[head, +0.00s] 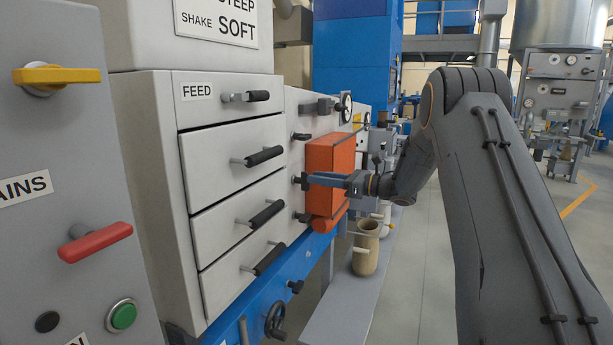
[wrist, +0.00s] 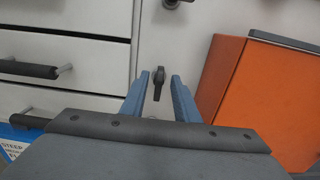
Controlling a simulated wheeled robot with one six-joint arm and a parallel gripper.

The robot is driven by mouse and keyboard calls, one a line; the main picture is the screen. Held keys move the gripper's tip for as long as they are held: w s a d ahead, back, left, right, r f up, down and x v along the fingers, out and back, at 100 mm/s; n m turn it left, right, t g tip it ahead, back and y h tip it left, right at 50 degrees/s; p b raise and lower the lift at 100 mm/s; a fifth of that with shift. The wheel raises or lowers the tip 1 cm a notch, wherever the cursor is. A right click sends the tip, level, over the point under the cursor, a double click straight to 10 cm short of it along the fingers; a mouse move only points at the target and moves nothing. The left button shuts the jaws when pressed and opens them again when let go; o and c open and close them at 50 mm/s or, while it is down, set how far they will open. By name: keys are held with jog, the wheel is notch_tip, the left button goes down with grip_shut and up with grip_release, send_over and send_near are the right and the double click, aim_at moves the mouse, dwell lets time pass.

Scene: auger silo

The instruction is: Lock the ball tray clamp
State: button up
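A small dark clamp lever (wrist: 158,82) sits on the pale machine panel, roughly upright in the wrist view. It shows between the two blue fingers of my gripper (wrist: 160,98), which are apart with nothing held. Whether a finger touches the lever I cannot tell. In the head view my gripper (head: 322,180) reaches left toward a dark knob (head: 300,181) on the panel, in front of the orange box. No label shows which clamp belongs to the ball tray.
An orange box (head: 330,160) stands out from the panel, close right of the fingers in the wrist view. Drawers (head: 235,160) with black bar handles project at the left. Similar knobs sit above (head: 300,136) and below. A tan cup (head: 367,245) stands on the ledge below.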

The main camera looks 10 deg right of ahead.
aim_at(302, 181)
jog(key=shift+p+x, duration=0.6)
jog(key=shift+x, duration=1.8)
grip_shut()
jog(key=shift+f, duration=0.1)
